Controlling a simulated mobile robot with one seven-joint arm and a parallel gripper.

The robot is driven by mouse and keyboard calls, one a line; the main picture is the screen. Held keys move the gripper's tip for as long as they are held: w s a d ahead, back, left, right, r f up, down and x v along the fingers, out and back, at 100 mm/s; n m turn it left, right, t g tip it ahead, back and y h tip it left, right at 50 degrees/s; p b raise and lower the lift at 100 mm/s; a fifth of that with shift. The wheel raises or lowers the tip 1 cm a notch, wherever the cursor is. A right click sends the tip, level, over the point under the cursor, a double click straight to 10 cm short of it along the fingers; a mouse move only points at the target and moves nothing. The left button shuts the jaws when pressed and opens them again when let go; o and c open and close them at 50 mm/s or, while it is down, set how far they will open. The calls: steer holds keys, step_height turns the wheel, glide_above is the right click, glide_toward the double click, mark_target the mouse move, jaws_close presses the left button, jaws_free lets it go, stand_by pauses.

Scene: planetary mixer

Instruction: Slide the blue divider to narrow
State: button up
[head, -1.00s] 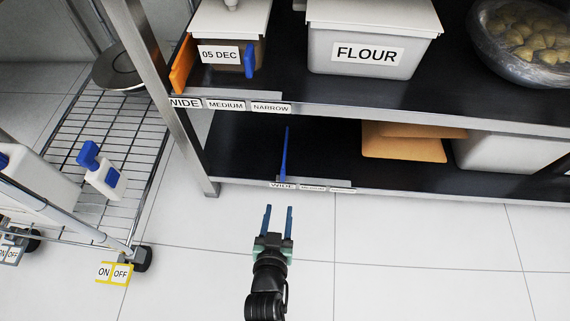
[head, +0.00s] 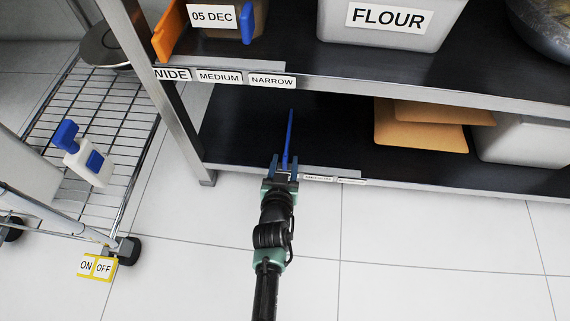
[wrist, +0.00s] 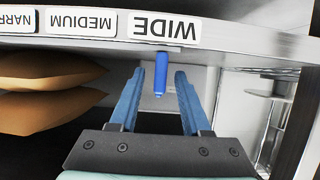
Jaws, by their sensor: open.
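The blue divider (head: 289,135) stands upright as a thin strip on the lower shelf. It is at the left end of the lower label strip, at the WIDE label (wrist: 164,28), which appears upside down in the wrist view. My gripper (head: 284,160) is at the lower shelf's front edge, in front of the divider. Its two blue fingers are open. In the wrist view the divider's front end (wrist: 161,75) lies between the fingers, with a gap on each side. The lower MEDIUM label (head: 318,178) and the NARROW label (head: 351,181) run to the right.
The upper shelf edge has its own label strip (head: 248,78), with an orange divider (head: 168,32) above. Brown packages (head: 420,137) and a white bin (head: 520,140) lie right on the lower shelf. A metal post (head: 150,85) stands left. The shelf between divider and packages is clear.

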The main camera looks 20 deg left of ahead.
steer(key=shift+w+a+f, duration=0.1)
steer(key=shift+w+f, duration=0.1)
steer(key=shift+w, duration=0.3)
jaws_close()
stand_by(1.2)
